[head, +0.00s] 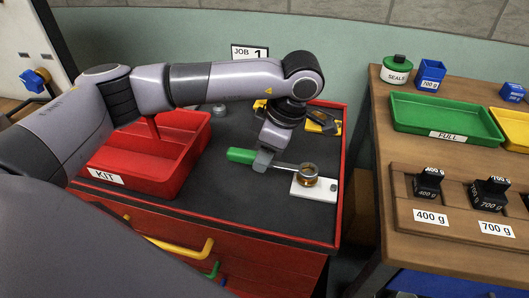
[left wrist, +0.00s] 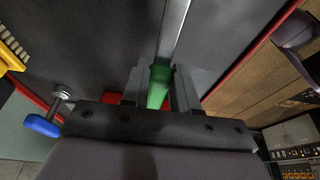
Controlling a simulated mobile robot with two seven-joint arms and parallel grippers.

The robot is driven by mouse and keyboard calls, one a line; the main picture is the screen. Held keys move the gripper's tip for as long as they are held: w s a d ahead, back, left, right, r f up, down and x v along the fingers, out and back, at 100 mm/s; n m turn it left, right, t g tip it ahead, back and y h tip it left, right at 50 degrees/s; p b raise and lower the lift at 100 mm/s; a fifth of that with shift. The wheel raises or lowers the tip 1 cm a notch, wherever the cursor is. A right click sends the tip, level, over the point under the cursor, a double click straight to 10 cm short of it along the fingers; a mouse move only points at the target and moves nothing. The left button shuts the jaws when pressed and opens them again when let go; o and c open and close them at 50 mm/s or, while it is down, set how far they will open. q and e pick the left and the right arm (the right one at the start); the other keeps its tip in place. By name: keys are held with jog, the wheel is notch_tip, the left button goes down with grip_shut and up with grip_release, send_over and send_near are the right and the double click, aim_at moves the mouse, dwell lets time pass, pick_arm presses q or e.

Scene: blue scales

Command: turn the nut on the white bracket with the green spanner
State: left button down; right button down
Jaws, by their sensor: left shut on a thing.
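The green spanner has a green handle (head: 241,156) and a grey metal shaft (head: 287,166). My left gripper (head: 264,161) is shut on it near where the handle meets the shaft. The shaft points right, and its end meets the brass-coloured nut (head: 308,172) on the white bracket (head: 316,189); I cannot tell whether its jaw is seated around the nut. In the left wrist view, the green handle (left wrist: 158,88) sits between both fingers and the shaft (left wrist: 173,32) runs out of the top edge. Nut and bracket are outside that view. My right gripper is not in view.
A red KIT tray (head: 150,160) stands left on the dark top of the red cabinet (head: 200,215). A yellow-and-dark item (head: 322,122) lies behind the gripper. The wooden table (head: 455,255) at right holds trays and labelled weights. The cabinet top before the spanner is clear.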

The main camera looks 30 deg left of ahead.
pick_arm(q)
jog(key=shift+f+b, duration=0.45)
jog(key=shift+f, duration=0.2)
jog(key=shift+s+d+n, duration=0.25)
jog(key=shift+s+n, duration=0.45)
jog(key=shift+n, duration=0.2)
jog(key=shift+p, duration=0.3)
